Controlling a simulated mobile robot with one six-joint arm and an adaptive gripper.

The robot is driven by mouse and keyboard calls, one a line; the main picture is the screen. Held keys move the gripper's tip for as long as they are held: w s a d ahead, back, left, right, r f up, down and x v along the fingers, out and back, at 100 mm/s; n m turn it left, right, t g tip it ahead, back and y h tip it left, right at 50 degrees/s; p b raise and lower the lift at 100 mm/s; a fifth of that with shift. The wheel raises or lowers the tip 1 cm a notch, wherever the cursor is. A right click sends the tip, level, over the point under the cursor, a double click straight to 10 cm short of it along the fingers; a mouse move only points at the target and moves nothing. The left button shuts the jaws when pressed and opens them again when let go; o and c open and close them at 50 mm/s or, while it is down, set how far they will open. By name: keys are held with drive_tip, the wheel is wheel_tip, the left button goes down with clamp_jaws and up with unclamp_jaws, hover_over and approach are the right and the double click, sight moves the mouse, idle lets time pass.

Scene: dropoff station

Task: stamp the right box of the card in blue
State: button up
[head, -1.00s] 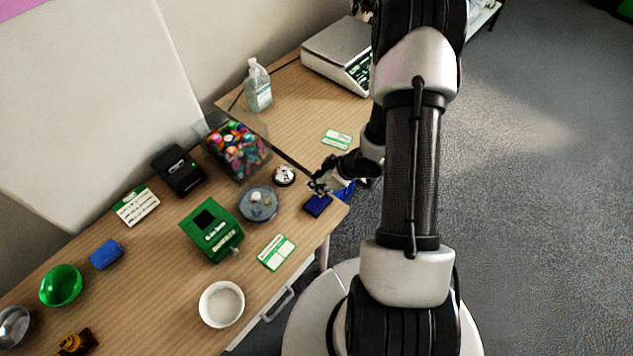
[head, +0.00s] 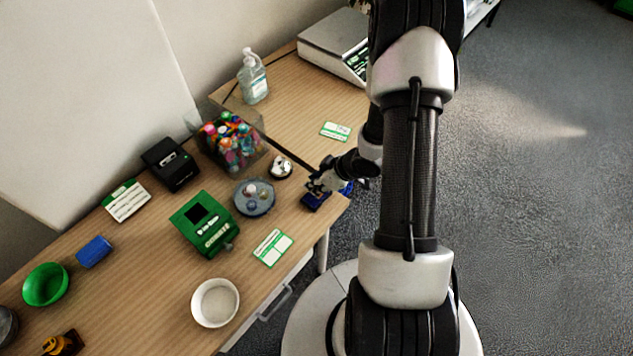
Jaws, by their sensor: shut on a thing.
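The card (head: 273,248) is white and green, with two pale boxes, and lies flat near the table's front edge. A dark blue ink pad (head: 315,204) sits at the table's right corner. My gripper (head: 317,190) is right over this pad, shut on a small stamp that is mostly hidden by the fingers. At this size I cannot tell whether the stamp touches the pad. The card lies to the left of and nearer than my gripper.
A round grey dish (head: 254,198) and a silver bell (head: 281,166) stand left of my gripper. A green box (head: 204,224) and a white bowl (head: 215,302) flank the card. Another card (head: 335,131) lies on the far table. A clear bin (head: 231,142) stands behind.

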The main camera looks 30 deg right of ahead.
drive_tip(key=shift+s+f, duration=0.1)
drive_tip(key=shift+f, duration=0.5)
idle(1.8)
wheel_tip(320, 180, up, 7)
drive_tip(key=p, duration=0.7)
drive_tip(key=shift+r, duration=0.1)
idle(0.3)
